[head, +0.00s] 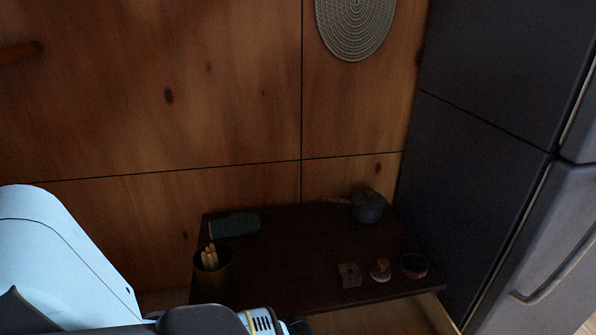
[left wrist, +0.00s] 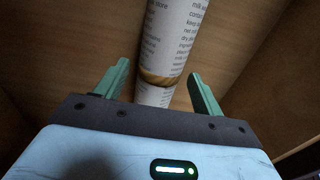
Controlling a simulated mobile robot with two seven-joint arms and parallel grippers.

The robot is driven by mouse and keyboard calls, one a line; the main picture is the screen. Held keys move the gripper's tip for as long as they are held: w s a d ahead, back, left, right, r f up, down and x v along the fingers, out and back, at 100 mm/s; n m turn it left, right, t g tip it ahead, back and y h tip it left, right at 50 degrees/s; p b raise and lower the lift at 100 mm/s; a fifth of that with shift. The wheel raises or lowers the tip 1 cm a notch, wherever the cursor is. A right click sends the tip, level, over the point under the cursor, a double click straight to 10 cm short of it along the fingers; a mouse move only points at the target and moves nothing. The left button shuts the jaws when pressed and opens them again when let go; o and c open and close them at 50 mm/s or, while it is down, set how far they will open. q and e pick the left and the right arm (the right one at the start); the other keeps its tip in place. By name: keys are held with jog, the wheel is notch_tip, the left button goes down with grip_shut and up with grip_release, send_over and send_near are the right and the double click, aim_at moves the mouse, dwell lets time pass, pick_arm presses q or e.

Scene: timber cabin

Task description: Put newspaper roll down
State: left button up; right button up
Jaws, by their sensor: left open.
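The newspaper roll (left wrist: 176,32) shows in the left wrist view as a white, printed cylinder with a tan band around it. It runs from the top edge down between the fingers of my left gripper (left wrist: 159,70). The green fingers are open, with a gap on each side of the roll. The roll's lower end is hidden behind the gripper body, and I cannot tell what it rests on. In the head view my left arm comes in at the lower left, and its fingers and the roll are out of sight. My right gripper is not in view.
Brown wooden panels (left wrist: 95,20) surround the roll. In the head view a dark tabletop (head: 290,255) holds a cup of sticks (head: 211,262), a green item (head: 235,224), a round dark pot (head: 367,207) and small items. A pale open drawer (head: 385,318) is below; a grey fridge (head: 490,120) stands right.

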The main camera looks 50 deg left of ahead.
pick_arm(q)
notch_tip(320, 180, up, 11)
jog(key=p, duration=0.2)
jog(key=shift+r+p, duration=0.15)
jog(key=shift+p, duration=0.25)
jog(key=shift+d, duration=0.1)
